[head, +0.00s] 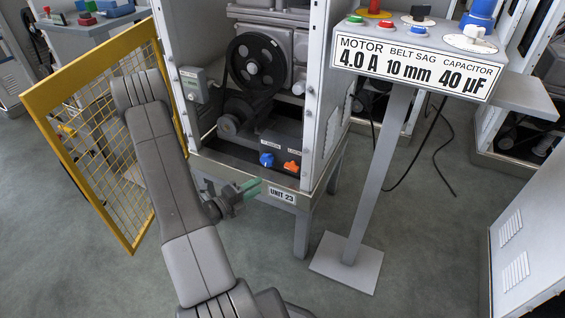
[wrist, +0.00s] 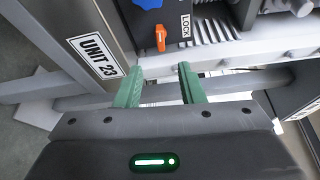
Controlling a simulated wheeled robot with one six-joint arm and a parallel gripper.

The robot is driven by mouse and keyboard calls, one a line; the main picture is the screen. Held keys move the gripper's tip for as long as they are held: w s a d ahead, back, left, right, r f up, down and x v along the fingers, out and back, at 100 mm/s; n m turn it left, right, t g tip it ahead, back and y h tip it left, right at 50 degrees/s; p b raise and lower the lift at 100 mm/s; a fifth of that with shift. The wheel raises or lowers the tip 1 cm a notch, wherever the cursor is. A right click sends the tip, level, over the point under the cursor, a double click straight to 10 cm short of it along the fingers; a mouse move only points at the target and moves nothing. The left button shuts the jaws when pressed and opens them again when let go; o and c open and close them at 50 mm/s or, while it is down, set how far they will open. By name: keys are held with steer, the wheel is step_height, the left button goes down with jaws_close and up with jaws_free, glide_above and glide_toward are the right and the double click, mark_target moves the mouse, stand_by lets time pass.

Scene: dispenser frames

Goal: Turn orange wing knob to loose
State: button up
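The orange wing knob (head: 291,167) sits on the front ledge of the cabinet labelled UNIT 23, right of a blue knob (head: 266,159). In the wrist view the orange knob (wrist: 160,38) stands beside a LOCK label (wrist: 186,28), and the blue knob (wrist: 148,3) is cut by the top edge. My gripper (head: 252,188) is in front of the ledge, lower left of the knob. In the wrist view its green fingers (wrist: 160,84) are apart with nothing between them. The knob is beyond the fingertips, not touched.
A black belt and pulleys (head: 257,65) are inside the cabinet (head: 318,90). A yellow mesh guard (head: 95,135) stands at left. A post with a sign (head: 415,68) reading motor, belt sag and capacitor values stands at right. Floor in front is clear.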

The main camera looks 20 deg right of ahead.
mark_target(288, 168)
steer(key=b+x, duration=0.1)
steer(key=x, duration=1.2)
steer(key=shift+d+b, duration=0.25)
steer(key=shift+b, duration=0.1)
